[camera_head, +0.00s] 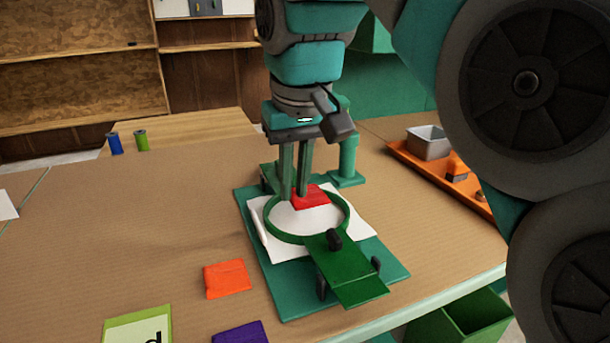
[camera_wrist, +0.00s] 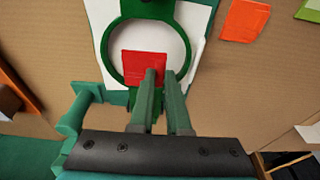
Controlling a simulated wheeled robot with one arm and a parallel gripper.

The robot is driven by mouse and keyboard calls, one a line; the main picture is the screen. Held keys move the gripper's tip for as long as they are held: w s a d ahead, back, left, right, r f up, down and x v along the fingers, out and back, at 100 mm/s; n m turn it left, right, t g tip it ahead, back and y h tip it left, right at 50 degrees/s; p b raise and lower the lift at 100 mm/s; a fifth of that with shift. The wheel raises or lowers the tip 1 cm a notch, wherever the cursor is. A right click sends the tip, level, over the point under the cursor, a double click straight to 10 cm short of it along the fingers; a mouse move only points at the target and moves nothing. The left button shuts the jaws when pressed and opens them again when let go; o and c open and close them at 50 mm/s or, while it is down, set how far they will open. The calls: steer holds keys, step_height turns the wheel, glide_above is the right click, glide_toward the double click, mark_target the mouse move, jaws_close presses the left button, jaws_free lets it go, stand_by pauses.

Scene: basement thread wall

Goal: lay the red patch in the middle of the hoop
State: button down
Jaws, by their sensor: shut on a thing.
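The red patch (camera_head: 312,196) is a flat square over the far part of the green hoop (camera_head: 267,222). My gripper (camera_head: 294,198) points down beside the patch's left part and is shut on it. In the wrist view, the patch (camera_wrist: 140,65) reaches out to the left of my fingertips (camera_wrist: 159,72), and it covers the part of the hoop opening closest to my gripper. The hoop (camera_wrist: 108,50) surrounds white cloth, and its middle is bare. I cannot tell whether the patch touches the cloth.
The hoop stands on a teal base (camera_head: 290,297) with a green clamp plate (camera_head: 348,272) in front. An orange patch (camera_head: 227,278), a purple patch (camera_head: 240,334) and a green-edged card (camera_head: 138,328) lie to the left. An orange tray (camera_head: 403,160) is at right. The table's left is mostly clear.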

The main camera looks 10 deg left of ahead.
mark_target(295, 196)
steer(key=shift+f, duration=0.15)
steer(key=shift+f+b, duration=0.8)
steer(key=shift+f, duration=0.75)
steer(key=c, duration=0.8)
jaws_free()
steer(key=shift+r+p, duration=1.25)
steer(key=shift+r, duration=2.25)
